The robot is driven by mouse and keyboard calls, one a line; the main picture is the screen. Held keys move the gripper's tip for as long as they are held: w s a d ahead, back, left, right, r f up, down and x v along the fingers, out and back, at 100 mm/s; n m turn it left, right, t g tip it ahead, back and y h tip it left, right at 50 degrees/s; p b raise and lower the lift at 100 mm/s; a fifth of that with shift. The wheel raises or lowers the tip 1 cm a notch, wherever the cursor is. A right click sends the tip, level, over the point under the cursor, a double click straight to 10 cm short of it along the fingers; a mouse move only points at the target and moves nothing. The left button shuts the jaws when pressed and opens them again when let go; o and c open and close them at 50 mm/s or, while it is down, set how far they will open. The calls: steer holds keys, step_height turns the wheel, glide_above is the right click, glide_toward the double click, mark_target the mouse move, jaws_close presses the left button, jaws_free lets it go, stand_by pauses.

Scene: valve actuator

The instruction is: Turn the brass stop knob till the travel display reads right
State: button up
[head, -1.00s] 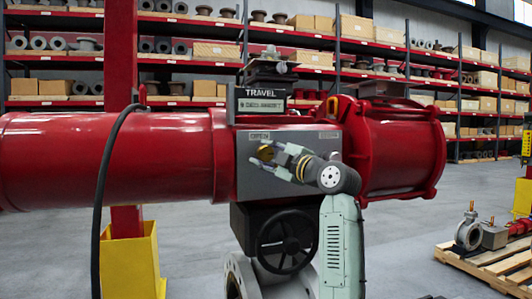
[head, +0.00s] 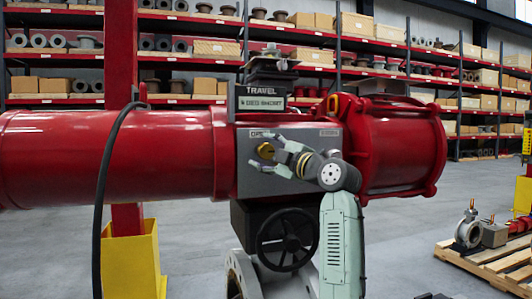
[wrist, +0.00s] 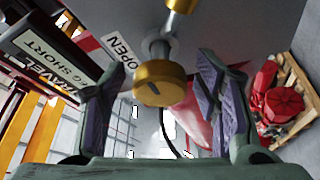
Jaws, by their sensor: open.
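The brass stop knob (head: 265,150) sticks out of the grey front plate of the red actuator; it has a dark slot in its end face in the wrist view (wrist: 160,83). My gripper (head: 267,152) is open, one finger on each side of the knob. In the wrist view my gripper's fingers (wrist: 157,82) stand clear of the knob with gaps on both sides. The travel display (head: 262,103) sits on top under the word TRAVEL and reads a number of DEG SHORT; the digit is too small to read surely.
A second brass fitting (wrist: 182,5) shows at the wrist view's top edge. An OPEN label (wrist: 118,46) is beside the knob. A black handwheel (head: 287,240) sits below, and a black cable (head: 103,200) hangs at left. A pallet (head: 490,262) lies at right.

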steer(key=v, duration=1.2)
